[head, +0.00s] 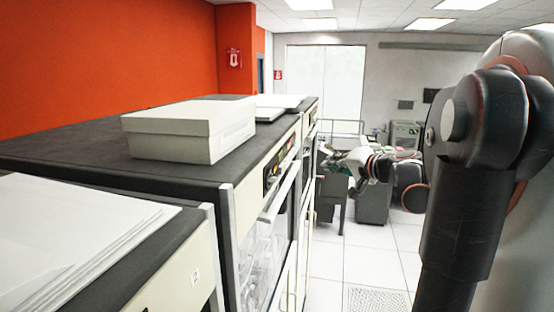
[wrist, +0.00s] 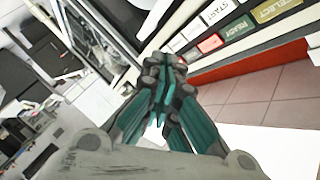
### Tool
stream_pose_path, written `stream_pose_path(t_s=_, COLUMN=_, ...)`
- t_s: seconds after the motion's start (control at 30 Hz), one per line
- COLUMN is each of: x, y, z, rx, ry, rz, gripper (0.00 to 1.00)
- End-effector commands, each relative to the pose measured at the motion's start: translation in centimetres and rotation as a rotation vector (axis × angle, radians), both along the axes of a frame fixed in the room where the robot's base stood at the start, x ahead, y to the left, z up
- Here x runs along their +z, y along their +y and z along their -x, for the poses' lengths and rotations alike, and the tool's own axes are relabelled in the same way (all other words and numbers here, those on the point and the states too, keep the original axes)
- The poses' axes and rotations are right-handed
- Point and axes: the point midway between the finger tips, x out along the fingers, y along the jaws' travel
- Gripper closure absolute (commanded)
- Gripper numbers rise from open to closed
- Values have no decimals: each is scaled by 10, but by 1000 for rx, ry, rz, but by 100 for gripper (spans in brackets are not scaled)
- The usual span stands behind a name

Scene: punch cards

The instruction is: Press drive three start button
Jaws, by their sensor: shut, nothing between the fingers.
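In the wrist view, a control strip crosses the upper right with a white START button (wrist: 216,13), a green READY button (wrist: 235,31), an olive SELECT button (wrist: 276,10) and a red button (wrist: 210,43). My gripper (wrist: 165,65) is shut and empty, with its dark fingertips just below and left of this strip; contact with any button cannot be made out. In the head view, my gripper (head: 345,160) is small, by the far cabinets in the row. The drive number of the strip by my gripper is not readable.
A row of cabinets runs along the left, with a white box (head: 190,130) on top and papers (head: 75,235) on the nearest one. A nearer control panel (head: 279,165) sits on a cabinet front. Desk equipment (head: 372,200) stands beyond; the tiled aisle (head: 340,262) is clear.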

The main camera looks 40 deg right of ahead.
Motion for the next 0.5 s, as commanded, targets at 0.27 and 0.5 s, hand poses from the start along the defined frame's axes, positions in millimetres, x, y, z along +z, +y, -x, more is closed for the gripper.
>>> stream_pose_path(t_s=0.27, x=-1, y=2, z=-2, rx=1, ry=2, rz=0, gripper=100)
stream_pose_path(t_s=0.5, x=0, y=15, z=-17, rx=4, ry=3, rz=0, gripper=100)
